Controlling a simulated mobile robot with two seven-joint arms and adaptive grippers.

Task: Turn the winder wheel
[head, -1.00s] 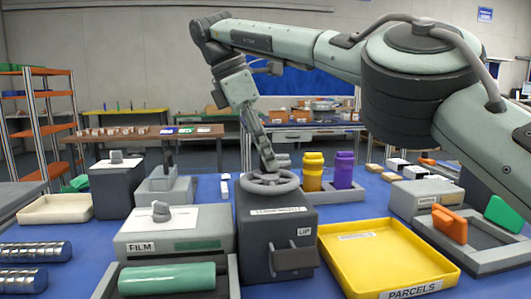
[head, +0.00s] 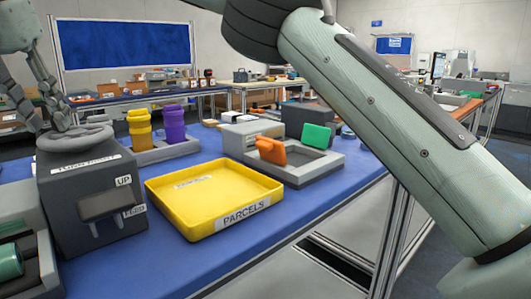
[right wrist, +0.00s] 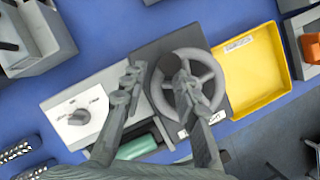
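The winder wheel (head: 75,137) is a grey spoked wheel lying flat on top of a dark box (head: 92,200) with an UP label, at the left of the head view. In the right wrist view the wheel (right wrist: 219,78) sits in the middle. My right gripper (head: 46,108) comes down at the wheel from the upper left in the head view. In the right wrist view its fingers (right wrist: 158,84) are spread apart. One finger lies over the wheel, the other outside its left side. I cannot tell whether the finger touches it. My left gripper is not in view.
A yellow PARCELS tray (head: 163,208) stands right of the winder box. Yellow and purple containers (head: 174,124) stand behind it. A grey stand with orange and green pieces (head: 315,168) is farther right. The film box (right wrist: 62,104) is beside the wheel box.

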